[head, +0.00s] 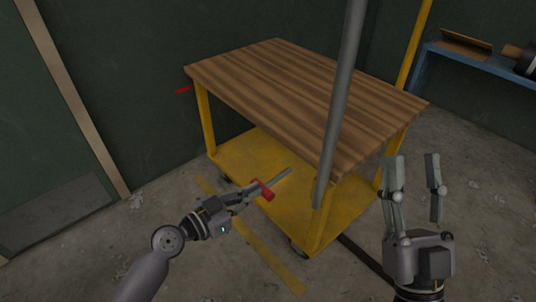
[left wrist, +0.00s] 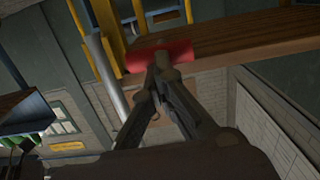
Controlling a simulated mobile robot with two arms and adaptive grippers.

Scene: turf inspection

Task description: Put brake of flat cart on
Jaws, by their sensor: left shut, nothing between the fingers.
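The flat cart has a brown wooden top (head: 300,85) and a yellow lower deck (head: 240,160). A red brake piece (head: 263,189) sits at the end of a grey bar by the cart's near side. My left gripper (head: 254,190) is shut and empty, with its fingertips at the red piece. In the left wrist view the red piece (left wrist: 178,54) lies right at the tips of my left gripper (left wrist: 160,66); I cannot tell whether they touch. Another red piece (head: 183,90) sticks out at the cart's far left. My right gripper (head: 419,172) is open and empty, right of the cart.
A grey pole (head: 341,100) crosses in front of the cart's top. A blue shelf (head: 480,63) with items stands at the back right. A dark green wall (head: 130,80) is behind the cart at the left. The floor (head: 90,265) at the front left is clear.

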